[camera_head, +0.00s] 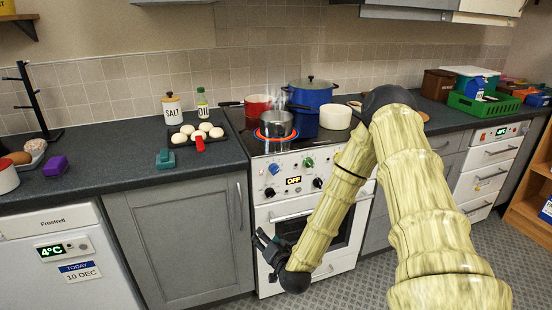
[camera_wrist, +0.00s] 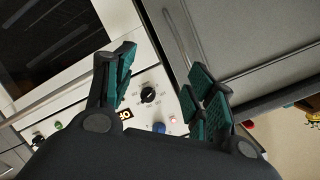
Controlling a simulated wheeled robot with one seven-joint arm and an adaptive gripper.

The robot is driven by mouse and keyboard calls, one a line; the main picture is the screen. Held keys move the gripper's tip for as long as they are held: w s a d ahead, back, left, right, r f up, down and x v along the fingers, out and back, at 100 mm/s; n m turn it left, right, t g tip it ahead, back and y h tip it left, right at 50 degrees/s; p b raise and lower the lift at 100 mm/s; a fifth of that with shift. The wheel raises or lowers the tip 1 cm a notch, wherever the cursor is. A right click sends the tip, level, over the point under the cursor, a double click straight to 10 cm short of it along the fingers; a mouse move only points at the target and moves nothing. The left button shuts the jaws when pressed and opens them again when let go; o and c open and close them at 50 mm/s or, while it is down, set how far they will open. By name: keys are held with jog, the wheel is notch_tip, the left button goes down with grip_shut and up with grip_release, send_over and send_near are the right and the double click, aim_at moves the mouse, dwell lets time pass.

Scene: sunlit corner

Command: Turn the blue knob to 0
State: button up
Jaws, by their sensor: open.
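The blue knob (camera_head: 274,169) is at the upper left of the white stove's front panel in the head view. In the wrist view the blue knob (camera_wrist: 158,127) shows just above my dark palm, close to a small red light. Its pointer is too small to read. My gripper (camera_head: 265,243) is low in front of the stove's left edge, below the knobs. In the wrist view my gripper (camera_wrist: 158,75) has its teal-padded fingers spread wide and empty. A black knob (camera_wrist: 148,95) with printed marks appears between them, apart from both.
The panel also has a green knob (camera_head: 308,162), another black knob (camera_head: 317,183) and an OFF display (camera_head: 293,180). A steaming pot (camera_head: 276,124) stands on a glowing burner above. The oven door handle (camera_head: 290,215) juts out below the panel. Floor is clear in front.

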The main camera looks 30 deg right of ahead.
aim_at(276, 172)
jog(key=w+d+r+m+t+h+p, duration=0.1)
jog(key=w+d+r+m+h+p, duration=0.2)
jog(key=r, duration=0.5)
jog(key=d+r+m+t+h+p, duration=0.1)
jog(key=d+r+p, duration=0.2)
jog(key=d+r, duration=0.4)
jog(key=x, duration=0.3)
jog(key=a+p+x, duration=0.1)
jog(key=x, duration=0.6)
jog(key=shift+w+a+r+p, duration=0.15)
jog(key=shift+w+r+p, duration=0.15)
jog(key=shift+w+r, duration=0.15)
jog(key=c, duration=1)
jog(key=shift+c, duration=0.2)
